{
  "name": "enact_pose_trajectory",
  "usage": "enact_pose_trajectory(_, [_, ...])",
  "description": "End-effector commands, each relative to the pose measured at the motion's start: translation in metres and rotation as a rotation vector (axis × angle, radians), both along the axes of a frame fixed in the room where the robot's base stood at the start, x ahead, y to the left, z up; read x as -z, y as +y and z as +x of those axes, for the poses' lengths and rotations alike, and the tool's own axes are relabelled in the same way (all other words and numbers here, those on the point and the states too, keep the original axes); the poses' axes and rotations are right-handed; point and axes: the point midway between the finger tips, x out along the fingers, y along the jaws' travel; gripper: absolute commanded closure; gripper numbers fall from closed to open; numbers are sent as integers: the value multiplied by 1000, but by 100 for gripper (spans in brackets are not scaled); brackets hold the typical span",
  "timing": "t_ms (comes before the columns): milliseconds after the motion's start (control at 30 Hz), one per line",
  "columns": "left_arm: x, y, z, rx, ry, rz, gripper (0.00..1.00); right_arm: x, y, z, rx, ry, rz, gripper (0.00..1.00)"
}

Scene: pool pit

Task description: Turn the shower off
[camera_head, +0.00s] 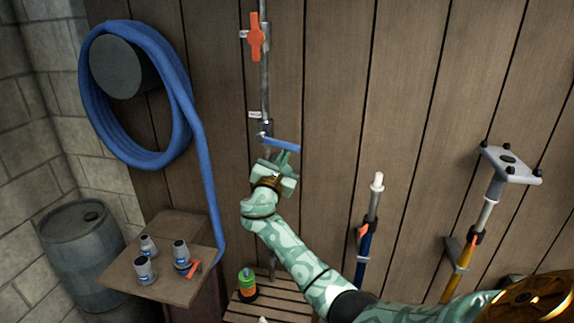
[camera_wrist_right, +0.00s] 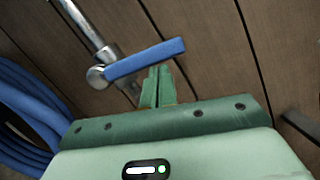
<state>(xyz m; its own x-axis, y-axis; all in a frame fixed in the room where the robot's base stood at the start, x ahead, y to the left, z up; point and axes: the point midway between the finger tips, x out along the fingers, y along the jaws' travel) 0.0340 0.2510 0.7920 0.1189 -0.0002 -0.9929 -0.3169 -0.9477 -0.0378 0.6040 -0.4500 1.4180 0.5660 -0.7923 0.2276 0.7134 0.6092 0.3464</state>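A steel pipe (camera_head: 264,85) runs down the plank wall with two valves on it. The upper valve has an orange handle (camera_head: 256,36), lying along the pipe. The lower valve has a blue lever (camera_head: 281,145) that sticks out to the right, across the pipe; the lever shows large in the right wrist view (camera_wrist_right: 146,59). Small white tags sit by both valves, too small to read. My right gripper (camera_head: 282,160) is just below the blue lever. Its fingers (camera_wrist_right: 157,72) are together, tips at the lever's lower edge; I cannot tell whether they touch. My left gripper is out of view.
A blue hose (camera_head: 205,190) hangs coiled on a wall drum at left. A small wooden shelf (camera_head: 180,288) holds several grey fittings. A barrel (camera_head: 78,250) stands in the corner. A slatted bench (camera_head: 285,300) carries a green bottle (camera_head: 247,283). Poles (camera_head: 372,215) lean at right.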

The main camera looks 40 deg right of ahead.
Motion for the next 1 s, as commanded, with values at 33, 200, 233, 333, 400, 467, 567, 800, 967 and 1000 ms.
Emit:
enact_pose_trajectory(33, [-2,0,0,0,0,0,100,-4,0,1,1,-1,0,100])
enact_pose_trajectory(200, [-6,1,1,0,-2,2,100,-10,-1,1,1,-3,0,100])
enact_pose_trajectory(233, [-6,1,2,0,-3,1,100,-11,-2,1,1,-3,0,100])
enact_pose_trajectory(333, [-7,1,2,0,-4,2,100,-13,-2,1,1,-3,0,100])
enact_pose_trajectory(400, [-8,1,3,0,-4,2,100,-15,-2,1,1,-3,0,100])
enact_pose_trajectory(467, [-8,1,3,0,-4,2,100,-15,-2,1,1,-3,0,100])
enact_pose_trajectory(567, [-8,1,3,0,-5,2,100,-16,-2,1,1,-4,1,100])
enact_pose_trajectory(800, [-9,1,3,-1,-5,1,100,-16,-2,1,1,-4,0,100])
enact_pose_trajectory(967, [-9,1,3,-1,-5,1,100,-16,-2,1,1,-4,0,100])
enact_pose_trajectory(1000, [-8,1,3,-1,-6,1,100,-16,-2,1,1,-4,0,100])
